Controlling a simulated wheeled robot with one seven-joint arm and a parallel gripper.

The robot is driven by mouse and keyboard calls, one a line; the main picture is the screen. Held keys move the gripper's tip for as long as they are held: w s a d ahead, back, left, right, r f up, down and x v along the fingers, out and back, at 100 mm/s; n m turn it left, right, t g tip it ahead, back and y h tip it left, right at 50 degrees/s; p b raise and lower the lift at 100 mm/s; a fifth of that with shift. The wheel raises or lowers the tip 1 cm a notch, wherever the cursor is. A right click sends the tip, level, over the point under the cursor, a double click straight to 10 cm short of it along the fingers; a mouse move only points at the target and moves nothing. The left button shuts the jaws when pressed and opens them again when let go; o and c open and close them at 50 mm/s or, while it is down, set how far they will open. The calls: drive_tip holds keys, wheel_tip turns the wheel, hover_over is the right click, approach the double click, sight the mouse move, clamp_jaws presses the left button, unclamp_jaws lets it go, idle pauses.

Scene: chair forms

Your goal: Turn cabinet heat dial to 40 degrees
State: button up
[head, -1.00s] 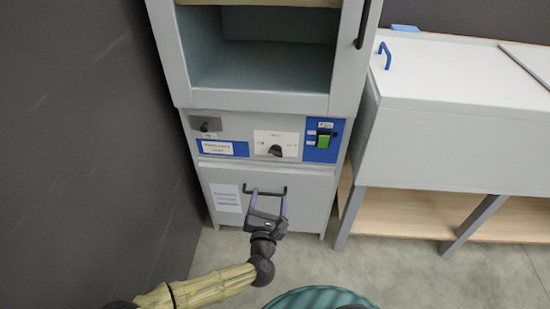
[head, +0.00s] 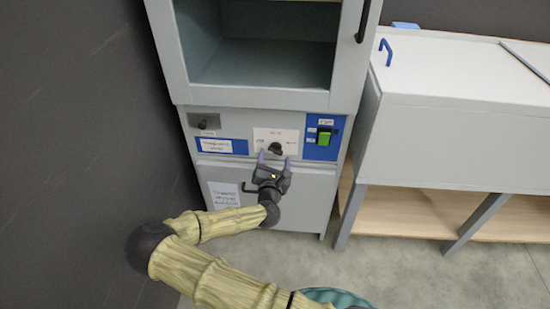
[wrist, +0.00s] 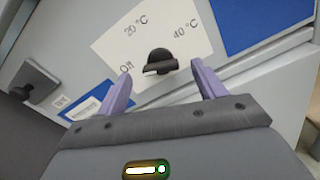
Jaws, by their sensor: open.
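The black heat dial (head: 275,148) sits on a white label plate (head: 262,134) on the cabinet's front panel. In the wrist view the dial (wrist: 160,62) shows a raised grip lying nearly level. The plate reads "Off" at its left, "20 °C" above left and "40 °C" at upper right. I cannot tell for sure which mark the dial points to. My gripper (head: 275,160) is open and empty just in front of and below the dial. In the wrist view its purple fingers (wrist: 161,74) stand to the left and right of the dial, apart from it.
A green switch (head: 324,140) on a blue plate is right of the dial. A black latch-like knob (head: 205,123) is at the panel's left. A lower door handle (head: 250,187) is partly behind my gripper. A dark wall (head: 70,150) stands close on the left.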

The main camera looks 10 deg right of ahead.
drive_tip(key=shift+x, duration=0.95)
drive_tip(key=c, duration=1)
